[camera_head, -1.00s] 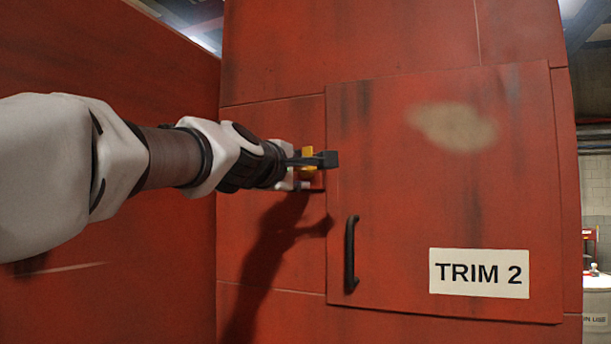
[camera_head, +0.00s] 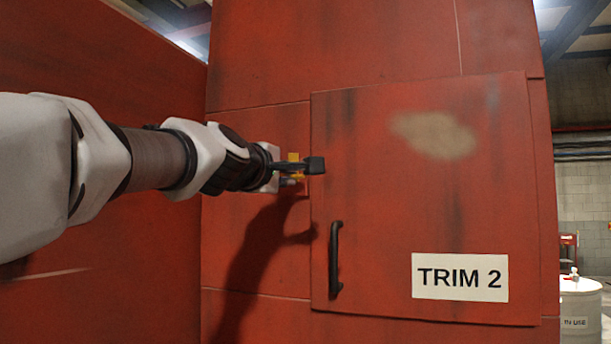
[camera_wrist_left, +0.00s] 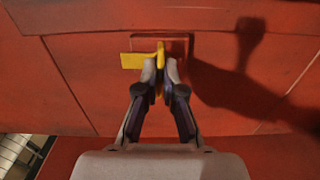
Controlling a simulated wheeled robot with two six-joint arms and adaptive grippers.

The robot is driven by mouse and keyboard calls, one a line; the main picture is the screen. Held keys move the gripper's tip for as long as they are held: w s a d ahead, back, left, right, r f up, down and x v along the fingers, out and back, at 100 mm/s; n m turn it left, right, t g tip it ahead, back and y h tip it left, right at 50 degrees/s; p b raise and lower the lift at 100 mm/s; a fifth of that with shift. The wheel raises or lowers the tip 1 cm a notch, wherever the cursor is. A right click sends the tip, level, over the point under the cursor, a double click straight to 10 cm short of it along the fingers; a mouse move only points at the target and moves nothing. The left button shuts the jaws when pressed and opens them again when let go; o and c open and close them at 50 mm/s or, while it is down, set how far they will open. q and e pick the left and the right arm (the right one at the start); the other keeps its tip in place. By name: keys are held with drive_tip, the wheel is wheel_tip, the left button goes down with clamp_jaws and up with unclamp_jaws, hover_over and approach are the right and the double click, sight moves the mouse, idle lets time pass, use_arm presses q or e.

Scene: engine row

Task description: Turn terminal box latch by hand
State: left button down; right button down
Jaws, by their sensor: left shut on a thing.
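The yellow latch (camera_head: 293,157) sits at the left edge of the closed red door (camera_head: 380,230) labelled TRIM 2. In the left wrist view the latch (camera_wrist_left: 136,61) shows a flat yellow arm pointing left and an upright part at its middle, on a small red plate (camera_wrist_left: 183,44). My left gripper (camera_head: 306,167) is at the latch, and its dark fingers hide part of it. In the left wrist view my left gripper (camera_wrist_left: 161,76) has its fingertips closed on the upright yellow part. My right gripper is in neither current view.
A black handle (camera_head: 335,258) stands out from the door below the latch. A red wall (camera_head: 110,250) runs close along the left, beside my left arm. A white drum (camera_head: 580,305) stands far right, beyond the cabinet's edge.

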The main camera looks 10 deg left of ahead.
use_arm(q)
drive_tip(key=shift+r, duration=0.1)
drive_tip(key=shift+w+m+b, duration=0.15)
drive_tip(key=shift+m+b, duration=1.55)
drive_tip(key=shift+m, duration=2.6)
drive_tip(key=shift+w+m+b, duration=0.15)
drive_tip(key=shift+m+b, duration=1.55)
drive_tip(key=shift+m, duration=2.6)
drive_tip(key=c, duration=1.3)
unclamp_jaws()
drive_tip(key=shift+s+a, duration=0.1)
drive_tip(key=shift+s, duration=0.15)
